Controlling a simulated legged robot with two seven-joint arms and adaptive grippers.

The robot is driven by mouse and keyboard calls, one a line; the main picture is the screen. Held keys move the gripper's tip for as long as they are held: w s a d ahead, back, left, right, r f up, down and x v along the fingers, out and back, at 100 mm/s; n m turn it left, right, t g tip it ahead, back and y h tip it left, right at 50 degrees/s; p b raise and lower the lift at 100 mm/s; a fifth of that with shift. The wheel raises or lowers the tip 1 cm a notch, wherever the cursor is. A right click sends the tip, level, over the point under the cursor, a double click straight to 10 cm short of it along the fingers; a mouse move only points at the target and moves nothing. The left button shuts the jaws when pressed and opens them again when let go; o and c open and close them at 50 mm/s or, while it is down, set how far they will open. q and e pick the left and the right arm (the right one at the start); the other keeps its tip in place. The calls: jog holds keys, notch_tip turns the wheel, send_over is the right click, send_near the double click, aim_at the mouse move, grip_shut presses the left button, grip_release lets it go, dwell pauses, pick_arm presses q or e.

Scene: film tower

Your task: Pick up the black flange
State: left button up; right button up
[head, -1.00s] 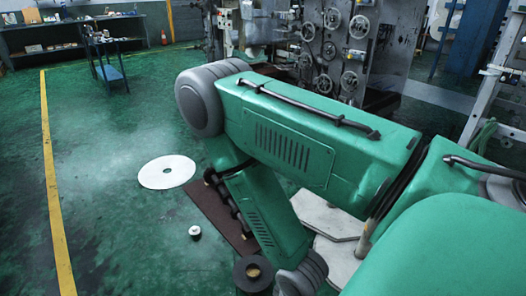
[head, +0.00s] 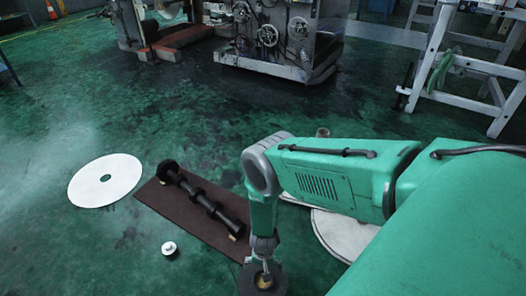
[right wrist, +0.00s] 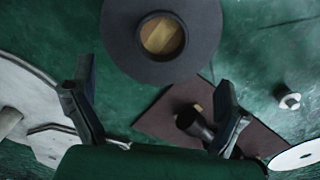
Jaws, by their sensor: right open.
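The black flange (head: 246,284) is a flat dark disc with a round hole showing wood colour, lying on the green floor at the bottom of the head view. My right gripper (head: 265,275) is just above it and hides part of it. In the right wrist view the flange (right wrist: 118,40) lies at the top centre, beyond the two spread fingers (right wrist: 153,95). The fingers are open, with nothing between them, and I see no contact with the flange. My left gripper is not in view.
A black ringed shaft (head: 202,196) lies on a brown mat (head: 160,205) beside the flange. A white disc (head: 90,190) and a small white spool (head: 169,249) lie left. Pale round plates (head: 338,236) lie under my right arm. A machine (head: 280,45) stands behind. Open floor lies between.

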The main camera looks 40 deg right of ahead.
jog(key=b, duration=0.3)
send_over(262, 281)
jog(key=f, duration=0.5)
jog(key=shift+s+f, duration=0.1)
jog(key=shift+s, duration=0.2)
jog(key=shift+a+f, duration=0.15)
jog(key=shift+f, duration=0.2)
notch_tip(262, 281, down, 5)
jog(key=b, duration=0.3)
jog(key=shift+w+f+b, duration=0.1)
jog(key=shift+f+b, duration=0.05)
jog(key=shift+b, duration=0.25)
jog(key=c, duration=1.3)
